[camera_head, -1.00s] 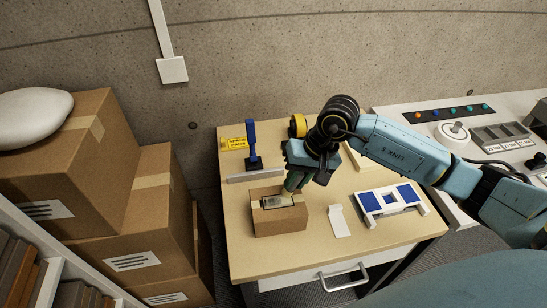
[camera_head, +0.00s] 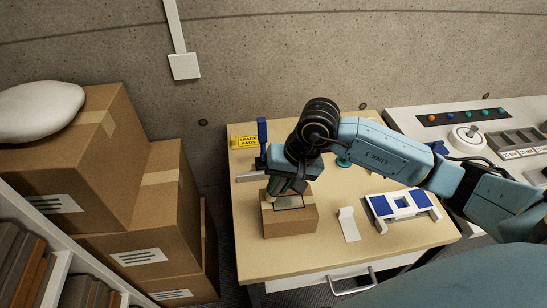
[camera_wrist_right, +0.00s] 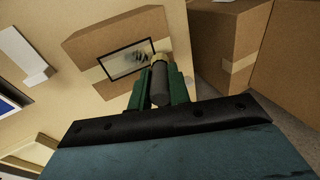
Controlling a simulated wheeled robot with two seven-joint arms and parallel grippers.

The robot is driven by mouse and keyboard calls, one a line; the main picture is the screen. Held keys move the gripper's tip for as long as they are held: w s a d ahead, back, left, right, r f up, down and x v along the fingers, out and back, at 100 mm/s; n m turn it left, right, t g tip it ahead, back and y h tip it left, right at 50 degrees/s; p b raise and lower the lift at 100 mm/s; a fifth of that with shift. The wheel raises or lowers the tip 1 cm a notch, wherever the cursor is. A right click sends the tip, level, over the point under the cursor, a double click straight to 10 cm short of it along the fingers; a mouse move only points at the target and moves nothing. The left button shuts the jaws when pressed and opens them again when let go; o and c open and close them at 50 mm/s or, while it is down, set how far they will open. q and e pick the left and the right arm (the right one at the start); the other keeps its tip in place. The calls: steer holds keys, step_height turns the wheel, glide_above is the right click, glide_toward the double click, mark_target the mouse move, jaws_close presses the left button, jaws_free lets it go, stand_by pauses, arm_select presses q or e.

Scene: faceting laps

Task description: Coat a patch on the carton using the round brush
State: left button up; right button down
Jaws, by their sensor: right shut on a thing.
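The carton (camera_head: 290,222) is a small brown box on the wooden table, and it also shows in the wrist view (camera_wrist_right: 88,45). Its top bears a dark-outlined patch (camera_head: 291,203), which in the wrist view (camera_wrist_right: 122,66) has dark grey smears over part of it. My right gripper (camera_head: 284,186) is above the carton's back left part. Its green fingers are shut on the round brush (camera_wrist_right: 159,80), which has a grey handle and a yellowish collar. The brush end is at the patch's edge in the wrist view; I cannot tell whether it touches. My left gripper is out of view.
A white card (camera_head: 349,225) and a blue-and-white frame (camera_head: 402,206) lie right of the carton. A blue upright stand (camera_head: 262,135) and a yellow sign (camera_head: 244,142) are behind. Large boxes (camera_head: 120,240) stand to the left. The table's front strip is clear.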

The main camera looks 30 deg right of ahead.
steer(key=shift+r+p, duration=1.75)
steer(key=shift+r, duration=2.25)
steer(key=shift+s+a+f+t+h+b, duration=0.15)
steer(key=shift+s+a+f+t+b, duration=0.1)
steer(key=shift+s+b, duration=0.25)
steer(key=shift+s+a+f+t+h+b, duration=0.1)
steer(key=shift+s+f+t+h+b, duration=0.15)
steer(key=shift+s, duration=0.3)
steer(key=shift+r, duration=0.1)
